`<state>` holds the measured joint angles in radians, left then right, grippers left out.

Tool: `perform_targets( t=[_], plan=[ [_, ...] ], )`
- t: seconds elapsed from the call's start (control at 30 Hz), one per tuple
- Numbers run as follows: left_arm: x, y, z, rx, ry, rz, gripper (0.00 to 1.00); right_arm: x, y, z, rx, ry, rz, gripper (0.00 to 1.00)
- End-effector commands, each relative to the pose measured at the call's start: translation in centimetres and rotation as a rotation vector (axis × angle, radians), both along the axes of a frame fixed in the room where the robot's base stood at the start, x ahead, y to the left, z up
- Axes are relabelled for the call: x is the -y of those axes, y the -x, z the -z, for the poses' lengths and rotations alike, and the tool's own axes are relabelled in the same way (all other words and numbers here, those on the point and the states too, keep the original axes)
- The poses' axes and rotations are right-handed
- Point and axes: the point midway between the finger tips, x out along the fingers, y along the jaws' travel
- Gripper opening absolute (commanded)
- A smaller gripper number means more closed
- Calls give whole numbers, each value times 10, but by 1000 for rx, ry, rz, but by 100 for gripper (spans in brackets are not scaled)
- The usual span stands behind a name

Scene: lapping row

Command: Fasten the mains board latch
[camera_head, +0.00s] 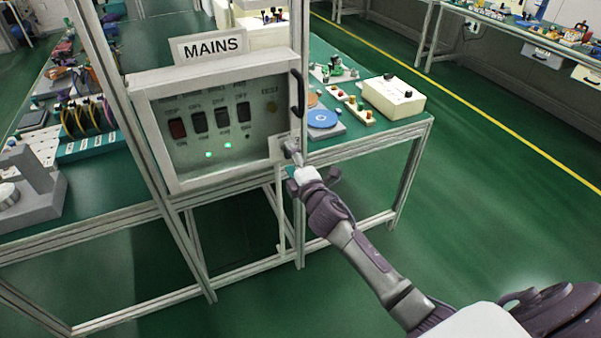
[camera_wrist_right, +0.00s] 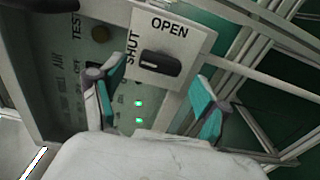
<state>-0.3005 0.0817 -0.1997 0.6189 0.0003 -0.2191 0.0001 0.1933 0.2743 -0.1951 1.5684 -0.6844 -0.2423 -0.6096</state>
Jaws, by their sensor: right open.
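The mains board (camera_head: 222,118) is a pale framed panel under a MAINS sign (camera_head: 208,45), with its door lying closed against the frame as far as I can see. Its latch is a dark elongated knob (camera_wrist_right: 160,64) on a white plate (camera_wrist_right: 190,45) marked OPEN and SHUT. In the head view the plate (camera_head: 279,149) is at the panel's lower right corner. In the right wrist view the knob lies nearly crosswise. My right gripper (camera_wrist_right: 158,88) is open, its teal-padded fingers on either side of the knob with gaps. It reaches the latch in the head view (camera_head: 308,172). My left gripper is out of view.
A dark door handle (camera_head: 296,94) stands out above the latch. Aluminium posts (camera_head: 130,110) frame the board. A green bench (camera_head: 385,128) with a white box (camera_head: 394,97) and a blue disc (camera_head: 322,119) is to the right. The green floor (camera_head: 480,180) is clear.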

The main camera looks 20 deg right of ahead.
Motion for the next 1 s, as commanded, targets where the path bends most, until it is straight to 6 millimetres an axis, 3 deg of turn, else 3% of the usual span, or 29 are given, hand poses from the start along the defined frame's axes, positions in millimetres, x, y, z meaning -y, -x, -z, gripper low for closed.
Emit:
perform_targets(
  t=[0.2,0.43,0.6,1.0],
  plan=[
    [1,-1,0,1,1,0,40,-1,49,2,-3,0,-1,75],
    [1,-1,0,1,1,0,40,-1,87,1,-2,1,0,75],
    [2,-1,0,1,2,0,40,-1,97,0,-2,1,1,75],
    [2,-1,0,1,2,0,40,-1,97,0,-1,1,0,75]
  ],
)
